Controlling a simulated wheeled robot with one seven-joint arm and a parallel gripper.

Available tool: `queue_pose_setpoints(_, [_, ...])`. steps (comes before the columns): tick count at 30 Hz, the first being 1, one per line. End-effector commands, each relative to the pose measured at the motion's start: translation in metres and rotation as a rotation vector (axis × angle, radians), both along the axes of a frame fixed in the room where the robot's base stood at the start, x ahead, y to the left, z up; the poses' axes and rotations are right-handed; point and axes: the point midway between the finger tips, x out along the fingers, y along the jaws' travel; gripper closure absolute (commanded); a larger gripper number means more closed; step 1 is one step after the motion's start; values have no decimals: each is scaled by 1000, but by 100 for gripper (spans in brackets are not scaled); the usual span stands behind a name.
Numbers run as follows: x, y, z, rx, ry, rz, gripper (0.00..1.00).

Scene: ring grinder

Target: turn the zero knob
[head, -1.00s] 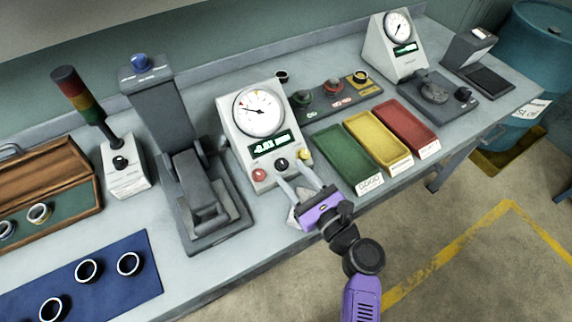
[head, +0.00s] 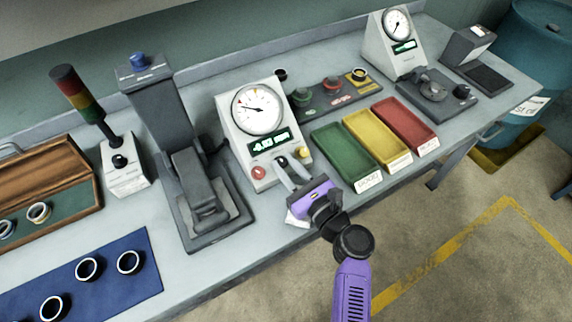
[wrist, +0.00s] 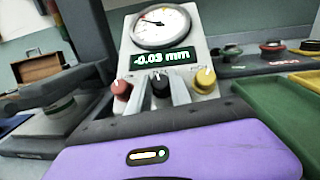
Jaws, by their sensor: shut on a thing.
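The grey-white gauge unit (head: 240,150) stands on the bench, with a round dial (head: 258,109) and a green display (wrist: 162,58) that reads -0.03 mm in the wrist view. Along its lower front are a red knob (wrist: 121,88), a black knob (wrist: 160,84) in the middle and a yellow knob (wrist: 206,78). No label naming the zero knob is readable. My purple gripper (head: 289,165) is at the black knob. In the wrist view, its fingers (wrist: 163,93) stand on either side of this knob, shut on it. The fingers partly hide the knob.
Green (head: 345,161), yellow (head: 374,143) and red (head: 404,124) trays lie to the right. A dark grey press-like fixture (head: 185,150) stands close on the left. A blue mat (head: 125,285) with several rings is at front left. The bench's front edge runs below my gripper.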

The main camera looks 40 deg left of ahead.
Motion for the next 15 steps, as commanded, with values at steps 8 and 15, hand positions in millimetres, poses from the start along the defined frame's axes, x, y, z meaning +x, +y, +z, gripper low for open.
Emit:
queue_pose_setpoints(8, [3,-2,-2,-18,-46,61,100])
queue_pose_setpoints(15, [6,-2,-3,-59,-147,199,100])
